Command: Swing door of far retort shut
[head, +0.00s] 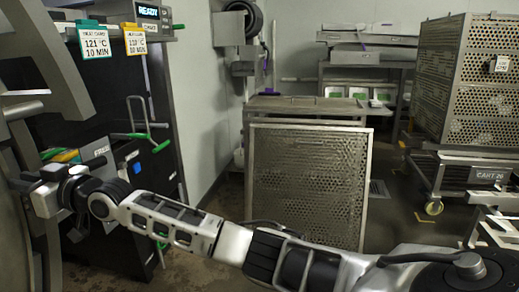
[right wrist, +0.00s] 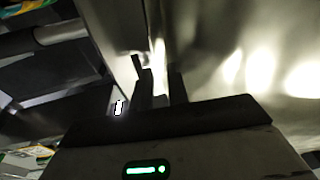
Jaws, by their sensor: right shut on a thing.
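A large grey curved metal door (head: 52,58) of a retort fills the left edge of the head view, mostly cut off. It stands swung out, with a short metal bar (head: 22,110) at its front. My right arm reaches across from the lower right. My right gripper (head: 22,186) is at the door's lower part. In the right wrist view its two dark fingers (right wrist: 160,88) are close together against shiny metal (right wrist: 235,60), shut on part of the door. Exactly which part is hidden. My left gripper is not in view.
A dark cabinet with a READY display (head: 150,12) and temperature cards (head: 95,43) stands behind the door. A perforated metal panel (head: 308,185) stands mid-floor. A wheeled cart with a perforated cage (head: 468,75) is at right. Some floor is open between cabinet and panel.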

